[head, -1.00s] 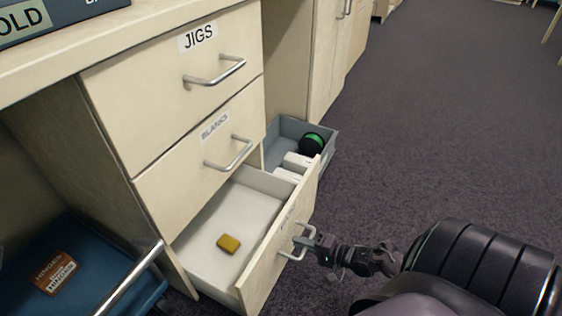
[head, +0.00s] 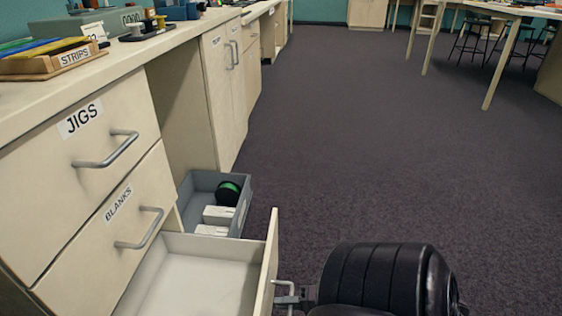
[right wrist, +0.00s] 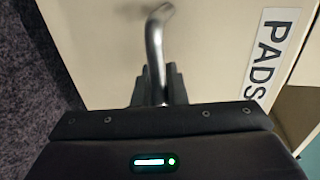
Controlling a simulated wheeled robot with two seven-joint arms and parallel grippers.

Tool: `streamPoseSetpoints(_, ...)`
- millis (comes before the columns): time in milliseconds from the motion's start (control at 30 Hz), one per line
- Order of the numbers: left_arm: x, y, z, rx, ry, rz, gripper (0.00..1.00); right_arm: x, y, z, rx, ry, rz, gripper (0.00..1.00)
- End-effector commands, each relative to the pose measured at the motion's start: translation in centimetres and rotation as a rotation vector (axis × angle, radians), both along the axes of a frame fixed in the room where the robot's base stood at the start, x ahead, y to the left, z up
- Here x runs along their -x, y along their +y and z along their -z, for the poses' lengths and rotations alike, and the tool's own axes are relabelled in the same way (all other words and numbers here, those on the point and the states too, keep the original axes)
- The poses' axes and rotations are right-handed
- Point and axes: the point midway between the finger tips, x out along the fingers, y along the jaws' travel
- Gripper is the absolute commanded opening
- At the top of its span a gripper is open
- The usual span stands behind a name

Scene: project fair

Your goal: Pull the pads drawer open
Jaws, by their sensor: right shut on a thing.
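The pads drawer (head: 268,262) stands pulled out below the blanks drawer, in the head view. The part of its pale interior that shows is empty; its near part is cut off by the frame edge. In the right wrist view its front (right wrist: 215,50) bears the label PADS (right wrist: 270,55). My right gripper (right wrist: 160,88) is shut on the drawer's metal handle (right wrist: 155,45), with a dark finger on each side of the bar. The handle also shows in the head view (head: 287,298) at the bottom edge. My left gripper is not in view.
The jigs drawer (head: 80,160) and blanks drawer (head: 115,240) above are shut. The carpet (head: 390,150) to the right is clear.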

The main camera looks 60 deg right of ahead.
Motion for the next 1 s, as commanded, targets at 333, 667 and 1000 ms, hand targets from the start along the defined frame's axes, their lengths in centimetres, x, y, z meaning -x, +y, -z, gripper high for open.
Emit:
streamPoseSetpoints(333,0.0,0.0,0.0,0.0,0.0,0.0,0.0,0.0,0.0,0.0,0.001,0.001,0.0,0.3)
streamPoseSetpoints(667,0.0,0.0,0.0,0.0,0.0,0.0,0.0,0.1,-0.1,0.0,0.0,0.001,0.0,0.33)
streamPoseSetpoints(1000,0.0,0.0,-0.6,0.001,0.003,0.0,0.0,4.7,-2.0,-1.1,0.002,0.005,-0.001,0.33)
